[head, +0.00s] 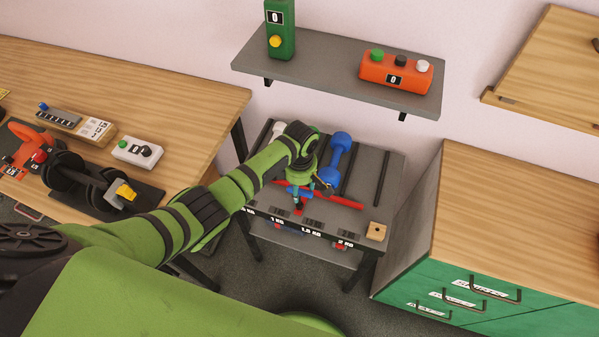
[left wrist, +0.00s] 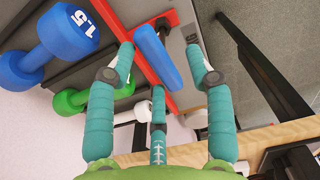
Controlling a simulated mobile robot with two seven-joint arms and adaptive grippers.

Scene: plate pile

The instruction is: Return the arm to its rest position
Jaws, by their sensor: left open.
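My left arm (head: 235,190) reaches from the lower left over the dark weight rack (head: 395,170). Its gripper (head: 299,202) points down at the rack's front part, partly hidden by the wrist. In the left wrist view the teal fingers of the gripper (left wrist: 160,68) are spread open. A blue bar (left wrist: 152,47) lies between and beyond the fingertips, beside a red strip (left wrist: 107,18); whether a finger touches it I cannot tell. My right gripper is in neither view.
On the rack lie a blue dumbbell (head: 338,155) marked 1.5, a green dumbbell (left wrist: 68,100) and a white one (left wrist: 140,112). A wooden table (head: 215,92) stands left, a green-drawer cabinet (head: 520,210) right. A grey shelf (head: 335,72) hangs above.

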